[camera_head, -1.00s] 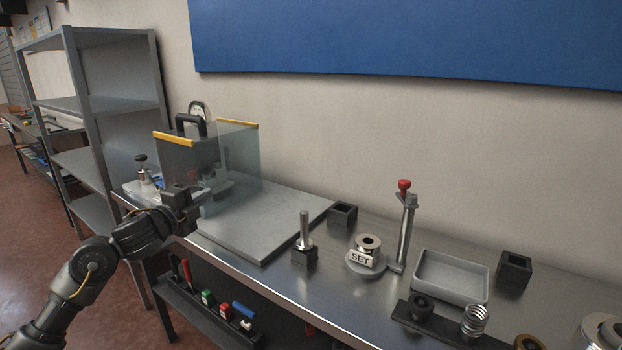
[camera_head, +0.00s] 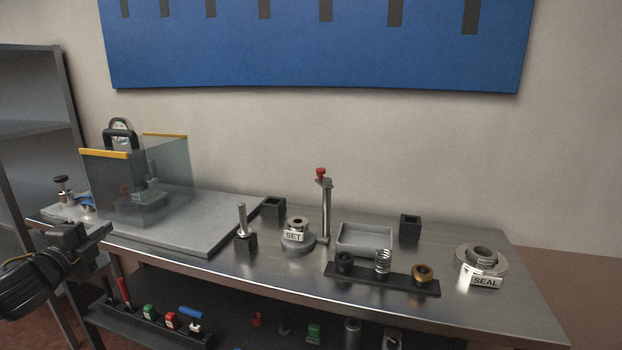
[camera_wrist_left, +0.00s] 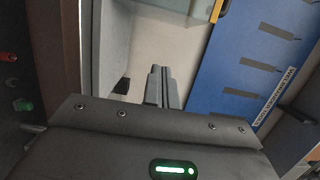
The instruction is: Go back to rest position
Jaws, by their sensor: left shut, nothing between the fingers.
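My left gripper (camera_head: 88,233) is at the left of the head view, in front of the bench's left front edge. It is shut and holds nothing. In the left wrist view its two grey fingers (camera_wrist_left: 160,86) lie together, pointing toward the wall and the blue board. My right gripper is not in view.
The steel bench (camera_head: 480,320) carries a clear guard box (camera_head: 150,180) on a grey plate (camera_head: 190,238), a red-topped post (camera_head: 326,208), a grey tray (camera_head: 365,240), and a black rack (camera_head: 390,280). A shelf unit (camera_head: 70,120) stands at left. A tool tray (camera_head: 150,322) sits below.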

